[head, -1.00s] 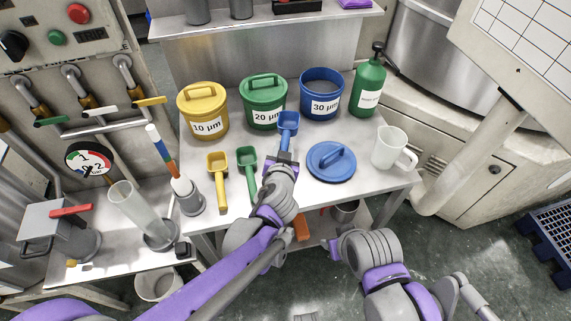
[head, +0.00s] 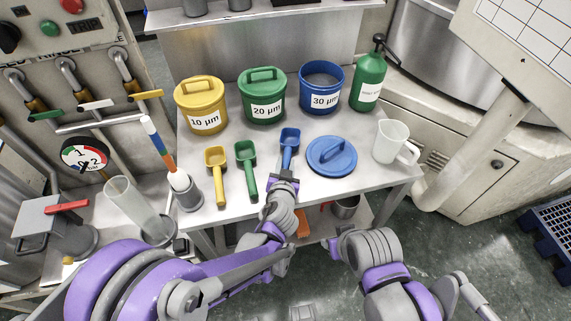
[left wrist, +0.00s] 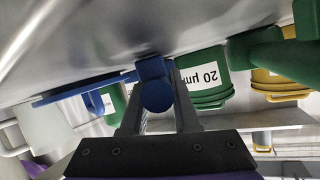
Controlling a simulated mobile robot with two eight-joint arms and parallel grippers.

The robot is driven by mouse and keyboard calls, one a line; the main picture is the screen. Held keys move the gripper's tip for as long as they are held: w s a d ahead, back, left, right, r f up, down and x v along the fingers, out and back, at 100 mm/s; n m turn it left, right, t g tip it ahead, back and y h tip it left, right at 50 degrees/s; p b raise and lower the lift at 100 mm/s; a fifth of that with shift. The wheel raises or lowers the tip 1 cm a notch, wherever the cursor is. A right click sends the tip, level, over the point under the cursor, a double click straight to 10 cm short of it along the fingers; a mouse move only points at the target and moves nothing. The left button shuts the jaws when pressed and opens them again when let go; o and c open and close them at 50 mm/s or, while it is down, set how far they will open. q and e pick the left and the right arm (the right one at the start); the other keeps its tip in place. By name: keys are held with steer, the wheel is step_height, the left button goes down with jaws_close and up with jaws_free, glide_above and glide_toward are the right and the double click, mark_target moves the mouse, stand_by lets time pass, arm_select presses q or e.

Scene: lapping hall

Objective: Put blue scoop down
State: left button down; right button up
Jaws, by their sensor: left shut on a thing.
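The blue scoop (head: 289,140) is at the middle of the steel table (head: 345,186), its bowl pointing to the back. My left gripper (head: 285,177) is shut on its handle near the front edge. In the left wrist view the round end of the blue scoop's handle (left wrist: 158,96) shows between the fingers (left wrist: 157,112). The scoop is at or just above the tabletop; I cannot tell if it touches. To its left lie the green scoop (head: 248,175) and yellow scoop (head: 218,178). My right arm shows, but its gripper does not.
The blue lid (head: 332,157) lies close right of the blue scoop. Behind stand the yellow bucket (head: 202,108), green bucket (head: 263,98), open blue bucket (head: 321,92) and green bottle (head: 369,80). A white jug (head: 390,142) stands at the right.

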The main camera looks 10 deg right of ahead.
arm_select(q)
steer(key=shift+f, duration=0.1)
steer(key=c, duration=0.7)
jaws_free()
steer(key=shift+o, duration=0.2)
steer(key=v, duration=1.2)
steer(key=shift+p, duration=0.4)
